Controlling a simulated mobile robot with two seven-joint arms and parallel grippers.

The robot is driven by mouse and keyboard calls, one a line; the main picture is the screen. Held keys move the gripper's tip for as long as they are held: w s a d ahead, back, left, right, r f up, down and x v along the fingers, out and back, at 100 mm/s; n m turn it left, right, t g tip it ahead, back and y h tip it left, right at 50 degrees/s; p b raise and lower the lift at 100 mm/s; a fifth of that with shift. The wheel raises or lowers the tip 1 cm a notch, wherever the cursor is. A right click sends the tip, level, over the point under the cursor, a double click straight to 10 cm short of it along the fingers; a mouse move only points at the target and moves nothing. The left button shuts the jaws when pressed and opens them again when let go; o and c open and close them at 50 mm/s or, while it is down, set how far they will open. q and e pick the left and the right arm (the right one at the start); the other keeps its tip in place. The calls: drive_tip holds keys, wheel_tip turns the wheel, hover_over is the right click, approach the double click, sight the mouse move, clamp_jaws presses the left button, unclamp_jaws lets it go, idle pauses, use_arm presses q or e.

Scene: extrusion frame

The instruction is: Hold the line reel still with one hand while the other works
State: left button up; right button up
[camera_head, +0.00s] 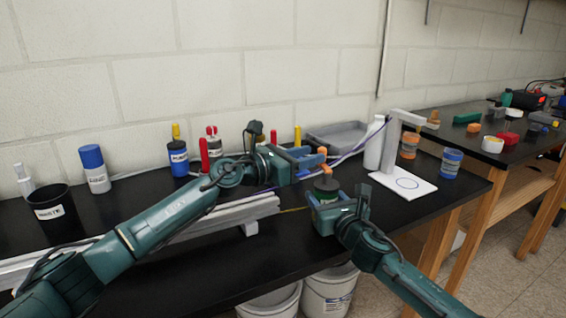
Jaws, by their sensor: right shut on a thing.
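The line reel (326,184) looks like a short dark green cylinder with a lighter rim, standing near the front edge of the black bench. My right gripper (326,198) is shut on it, its blue fingers around the reel's lower part. My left gripper (316,161) is just above and to the left of the reel, with orange tips close to its top. Whether its jaws are open or shut is unclear at this size. A thin purple line (357,148) runs from near the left gripper up to the right. A yellow strand shows left of the reel.
A pale extrusion rail (225,218) lies left of the reel under my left arm. A white stand (405,181), white bottle (374,143) and lidded jars (451,162) stand right. A grey tray (340,134) is behind. A black cup (55,212) stands far left. Bare bench lies in front.

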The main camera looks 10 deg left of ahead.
use_arm(q)
drive_tip(key=v, duration=0.7)
drive_tip(key=shift+s+a, duration=0.2)
drive_tip(key=shift+s, duration=0.05)
idle(0.4)
use_arm(e)
drive_tip(key=o, duration=1.1)
